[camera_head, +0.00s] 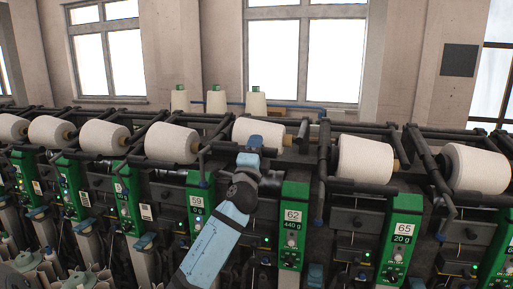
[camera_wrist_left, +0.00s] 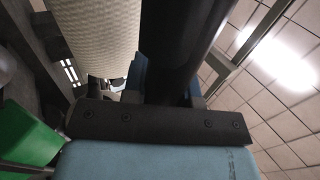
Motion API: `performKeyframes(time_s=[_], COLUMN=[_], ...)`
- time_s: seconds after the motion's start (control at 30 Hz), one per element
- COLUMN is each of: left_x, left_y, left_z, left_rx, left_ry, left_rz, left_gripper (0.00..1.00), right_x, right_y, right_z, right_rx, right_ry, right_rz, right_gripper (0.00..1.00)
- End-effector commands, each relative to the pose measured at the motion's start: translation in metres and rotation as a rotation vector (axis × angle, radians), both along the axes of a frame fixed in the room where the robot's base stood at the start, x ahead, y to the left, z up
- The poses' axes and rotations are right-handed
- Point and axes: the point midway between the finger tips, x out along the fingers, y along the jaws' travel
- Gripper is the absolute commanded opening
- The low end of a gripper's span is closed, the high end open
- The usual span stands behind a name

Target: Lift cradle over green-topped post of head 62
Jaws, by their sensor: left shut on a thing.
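The green panel of head 62 (camera_head: 291,216) stands right of my left arm in the head view. A white yarn package (camera_head: 275,133) lies above it, partly behind my left gripper (camera_head: 254,147). In the left wrist view, the left gripper (camera_wrist_left: 165,98) is shut on a dark round bar (camera_wrist_left: 174,45), apparently the cradle's handle. The woven side of the package (camera_wrist_left: 100,35) is close beside that bar. A green top (camera_head: 256,88) shows above a white cone standing behind this head; whether it is the post of head 62 I cannot tell. The right gripper is not in view.
Head 59 (camera_head: 197,207) is to the left and head 65 (camera_head: 402,236) to the right, each with packages and dark arms. Dark rails (camera_head: 325,150) closely flank the package on the right.

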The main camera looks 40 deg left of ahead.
Motion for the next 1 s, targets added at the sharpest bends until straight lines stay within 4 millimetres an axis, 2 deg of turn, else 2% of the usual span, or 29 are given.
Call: performKeyframes(time_s=[0.1,0.13,0.2,0.23,0.5,0.63,0.77,1.0], left_x=[0.000,0.000,0.000,0.000,0.000,-0.007,-0.024,-0.065], left_y=[0.000,0.000,0.000,0.000,-0.001,-0.005,-0.014,-0.036], left_z=[-0.002,-0.002,-0.002,-0.002,-0.003,-0.009,-0.024,-0.055], left_rx=[0.000,0.000,-0.001,-0.001,0.000,-0.001,-0.002,-0.003], left_ry=[0.002,0.002,0.003,0.003,0.002,0.002,0.002,0.004], left_rz=[-0.001,-0.001,-0.001,-0.001,-0.001,-0.002,-0.003,-0.002], left_gripper=[0.00,0.31,0.47,0.52,0.52,0.52,0.52,0.52], right_x=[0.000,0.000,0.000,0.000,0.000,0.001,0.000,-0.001], right_y=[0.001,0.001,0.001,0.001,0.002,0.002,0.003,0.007], right_z=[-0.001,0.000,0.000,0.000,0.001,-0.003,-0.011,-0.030], right_rx=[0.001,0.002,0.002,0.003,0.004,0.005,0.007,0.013], right_ry=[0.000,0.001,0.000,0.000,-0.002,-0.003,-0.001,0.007], right_rz=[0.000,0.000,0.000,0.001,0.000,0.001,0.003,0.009], right_gripper=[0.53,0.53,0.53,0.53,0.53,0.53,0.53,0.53])
